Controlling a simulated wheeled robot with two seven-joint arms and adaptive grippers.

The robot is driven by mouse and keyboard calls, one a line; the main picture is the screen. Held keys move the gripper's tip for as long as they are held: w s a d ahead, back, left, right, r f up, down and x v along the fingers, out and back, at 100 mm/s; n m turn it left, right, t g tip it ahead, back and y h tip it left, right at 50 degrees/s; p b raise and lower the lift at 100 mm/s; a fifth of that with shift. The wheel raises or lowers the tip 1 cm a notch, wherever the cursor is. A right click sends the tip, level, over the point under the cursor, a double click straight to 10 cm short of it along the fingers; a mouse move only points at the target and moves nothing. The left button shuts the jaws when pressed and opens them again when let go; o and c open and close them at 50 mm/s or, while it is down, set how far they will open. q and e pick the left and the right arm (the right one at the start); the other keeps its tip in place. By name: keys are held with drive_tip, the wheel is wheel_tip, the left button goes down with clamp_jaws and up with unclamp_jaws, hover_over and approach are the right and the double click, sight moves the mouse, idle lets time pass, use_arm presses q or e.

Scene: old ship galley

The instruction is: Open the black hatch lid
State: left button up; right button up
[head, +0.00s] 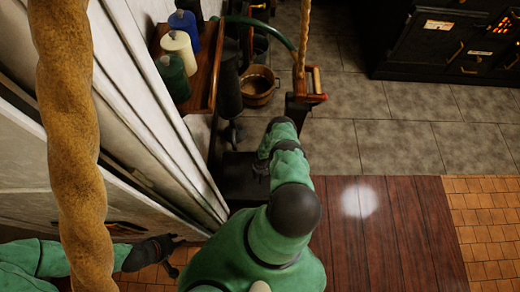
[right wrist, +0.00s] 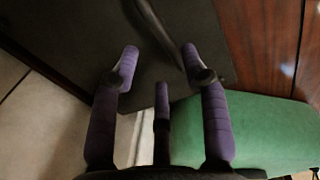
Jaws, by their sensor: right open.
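The black hatch lid (head: 238,182) is a dark panel at floor level beside the white wall, left of the wooden planks in the head view. My right arm hides part of it. In the right wrist view a dark flat panel (right wrist: 195,75), apparently the lid, lies beyond my right gripper (right wrist: 160,60). A thin grey bar (right wrist: 155,25) crosses it, near the fingertips. The purple fingers are spread with nothing between them; I cannot tell whether they touch the panel. My left gripper (head: 178,256) is at the lower left, empty, its fingers apart, away from the lid.
A wooden shelf (head: 205,85) with several bottles is fixed to the left wall. A wooden bucket (head: 259,86) stands on the tiles behind. A thick rope (head: 70,120) hangs close in front at the left. A black stove (head: 445,45) stands at the back right. The tiled floor between is clear.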

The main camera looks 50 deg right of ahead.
drive_tip(key=shift+s+d+f+t+y+b, duration=0.15)
drive_tip(key=shift+f+b, duration=0.3)
drive_tip(key=shift+b, duration=0.45)
drive_tip(key=shift+s+d+f+t+y+b, duration=0.15)
drive_tip(key=shift+f+b, duration=0.3)
drive_tip(key=shift+b, duration=0.45)
